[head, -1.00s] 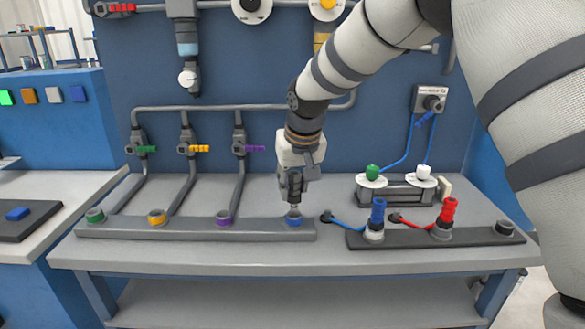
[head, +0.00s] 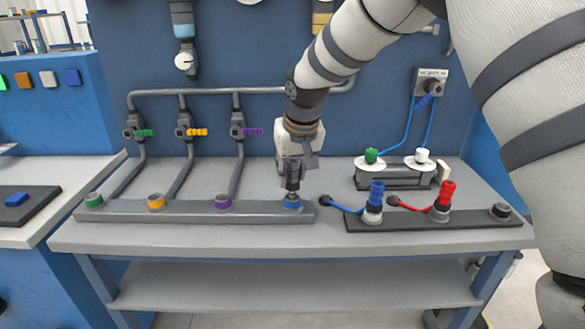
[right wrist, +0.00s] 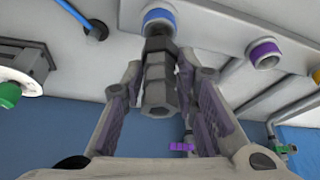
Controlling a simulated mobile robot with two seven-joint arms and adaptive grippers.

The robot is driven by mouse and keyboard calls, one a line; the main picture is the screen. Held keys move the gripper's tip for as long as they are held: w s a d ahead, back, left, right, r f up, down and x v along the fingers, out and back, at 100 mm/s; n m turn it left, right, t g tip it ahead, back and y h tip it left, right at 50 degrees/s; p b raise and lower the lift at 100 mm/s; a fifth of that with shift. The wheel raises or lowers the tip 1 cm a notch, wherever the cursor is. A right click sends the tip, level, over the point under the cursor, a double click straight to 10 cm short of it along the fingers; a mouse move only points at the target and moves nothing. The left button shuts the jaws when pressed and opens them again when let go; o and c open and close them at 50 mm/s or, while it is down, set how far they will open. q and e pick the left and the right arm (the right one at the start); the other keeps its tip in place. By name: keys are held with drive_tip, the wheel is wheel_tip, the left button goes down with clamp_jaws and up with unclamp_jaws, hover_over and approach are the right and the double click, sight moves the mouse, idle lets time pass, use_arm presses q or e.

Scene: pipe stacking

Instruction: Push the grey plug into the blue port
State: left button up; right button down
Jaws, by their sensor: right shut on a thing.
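My right gripper (head: 292,180) points down over the blue port (head: 292,203), which is the rightmost port on the long grey bar. In the right wrist view my right gripper (right wrist: 166,90) has its fingers on both sides of the grey plug (right wrist: 157,80), a dark, stepped, hexagonal piece. The plug's far end meets the blue ring of the port (right wrist: 160,17); how deep it sits I cannot tell. In the head view the plug is mostly hidden by the fingers. My left gripper is not in view.
Purple (head: 224,202), yellow (head: 156,201) and green (head: 94,200) ports sit on the bar to the left. A dark strip (head: 420,222) with blue (head: 376,193) and red (head: 446,193) connectors and their cables lies close to the right. Pipes with valves run behind.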

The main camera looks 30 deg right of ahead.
drive_tip(key=shift+f, duration=0.8)
idle(0.4)
drive_tip(key=shift+f, duration=0.4)
drive_tip(key=c, duration=1.2)
unclamp_jaws()
drive_tip(key=v, duration=1.2)
